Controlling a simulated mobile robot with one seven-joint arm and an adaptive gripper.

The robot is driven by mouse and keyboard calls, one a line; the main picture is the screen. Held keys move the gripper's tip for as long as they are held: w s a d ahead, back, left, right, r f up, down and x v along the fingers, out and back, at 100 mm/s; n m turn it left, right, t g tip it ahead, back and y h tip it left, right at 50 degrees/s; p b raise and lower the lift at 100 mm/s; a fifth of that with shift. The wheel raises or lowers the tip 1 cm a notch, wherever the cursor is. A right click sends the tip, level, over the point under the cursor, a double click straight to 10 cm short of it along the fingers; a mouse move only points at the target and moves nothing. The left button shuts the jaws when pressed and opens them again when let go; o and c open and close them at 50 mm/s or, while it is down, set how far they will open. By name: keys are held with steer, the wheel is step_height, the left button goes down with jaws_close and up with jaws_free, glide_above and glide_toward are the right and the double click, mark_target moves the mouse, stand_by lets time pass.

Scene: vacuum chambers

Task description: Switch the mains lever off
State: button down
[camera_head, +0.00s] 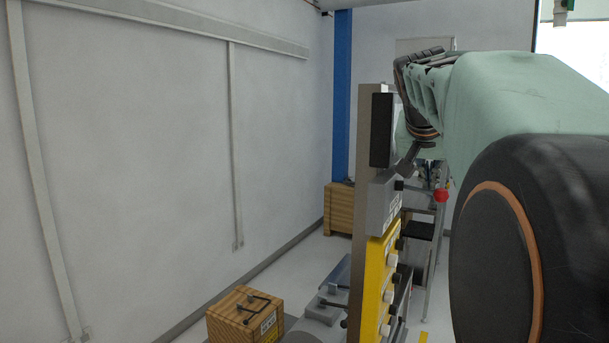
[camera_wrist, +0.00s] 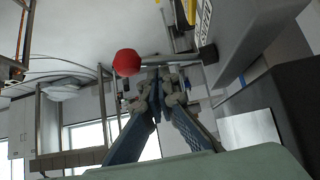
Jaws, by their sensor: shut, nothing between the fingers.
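The mains lever has a red knob (camera_head: 441,195) and sticks out to the right from a grey box (camera_head: 383,203) on the upright panel. In the wrist view the red knob (camera_wrist: 126,62) shows just up and left of my fingertips, with its rod running right towards the labelled grey box (camera_wrist: 245,35). My gripper (camera_wrist: 157,88) is shut and empty, its blue fingers meeting at the tips. In the head view my gripper (camera_head: 428,172) is partly hidden by my arm, close above the knob. Contact with the lever cannot be made out.
A yellow panel (camera_head: 374,280) with several knobs sits below the grey box. A black block (camera_head: 381,130) is above it on the upright post. A wooden crate (camera_head: 245,313) stands on the floor at lower left, another (camera_head: 339,207) at the back. The floor by the left wall is partly clear.

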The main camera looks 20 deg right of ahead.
steer(key=shift+s+a+f+b, duration=0.1)
steer(key=shift+s+a+b, duration=0.2)
steer(key=shift+a+b, duration=0.35)
steer(key=shift+a+f, duration=0.2)
steer(key=shift+a, duration=0.15)
stand_by(0.3)
